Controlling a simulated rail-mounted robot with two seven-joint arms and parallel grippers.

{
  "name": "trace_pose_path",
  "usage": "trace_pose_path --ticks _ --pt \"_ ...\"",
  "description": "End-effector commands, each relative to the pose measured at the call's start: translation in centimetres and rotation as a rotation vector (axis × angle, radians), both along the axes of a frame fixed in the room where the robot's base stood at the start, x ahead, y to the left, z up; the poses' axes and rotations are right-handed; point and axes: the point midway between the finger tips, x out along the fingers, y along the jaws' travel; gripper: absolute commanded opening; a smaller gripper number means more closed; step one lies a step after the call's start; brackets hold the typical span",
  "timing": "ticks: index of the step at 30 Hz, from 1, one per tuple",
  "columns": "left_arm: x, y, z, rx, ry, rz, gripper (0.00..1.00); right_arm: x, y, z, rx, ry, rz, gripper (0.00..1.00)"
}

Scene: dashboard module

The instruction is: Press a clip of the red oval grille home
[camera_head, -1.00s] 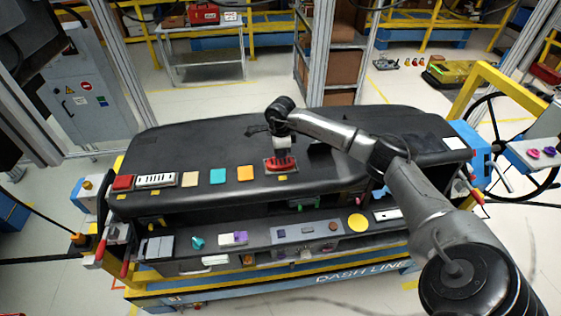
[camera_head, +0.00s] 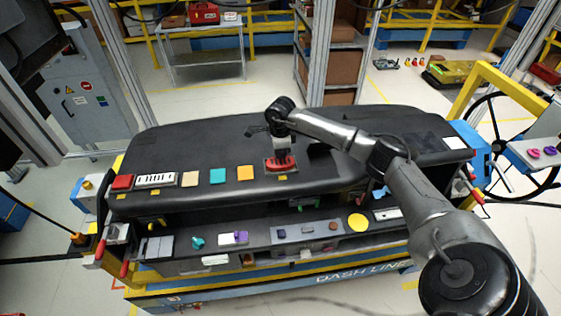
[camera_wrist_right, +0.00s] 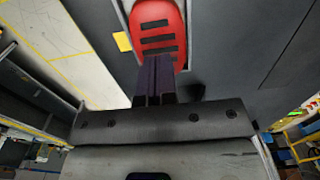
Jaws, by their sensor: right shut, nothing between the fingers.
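The red oval grille (camera_head: 280,164) lies in its place on the front of the black dashboard top, right of the orange square. In the right wrist view the red oval grille (camera_wrist_right: 158,22) shows dark slots and a pale rim around it. My right gripper (camera_head: 281,152) points down at the grille with its fingers shut and empty. In the right wrist view the dark fingertips (camera_wrist_right: 155,62) overlap the near end of the grille; I cannot tell whether they touch it. The fingers hide part of that end, and no clip can be made out. My left gripper is not in view.
On the dashboard (camera_head: 210,140), a row left of the grille holds an orange square (camera_head: 245,173), a teal square (camera_head: 218,176), a beige square (camera_head: 190,179) and a white slotted grille (camera_head: 156,181). A lower shelf carries small parts and a yellow disc (camera_head: 357,222).

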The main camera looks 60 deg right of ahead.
Motion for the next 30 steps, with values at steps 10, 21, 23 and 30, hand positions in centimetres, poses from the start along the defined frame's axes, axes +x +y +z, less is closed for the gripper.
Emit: trace_pose_path --ticks 10,21,23,30 --pt "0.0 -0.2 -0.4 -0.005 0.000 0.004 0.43 0.0 0.0 -0.5 0.000 0.000 0.000 0.00" --pt "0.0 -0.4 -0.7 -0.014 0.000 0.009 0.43 0.0 0.0 -1.0 0.000 0.000 0.000 0.00" --pt "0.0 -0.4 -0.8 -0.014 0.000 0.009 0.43 0.0 0.0 -1.1 0.000 0.000 0.000 0.00" --pt "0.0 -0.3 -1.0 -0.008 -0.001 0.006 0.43 0.0 0.0 -1.4 0.000 0.000 0.000 0.00"
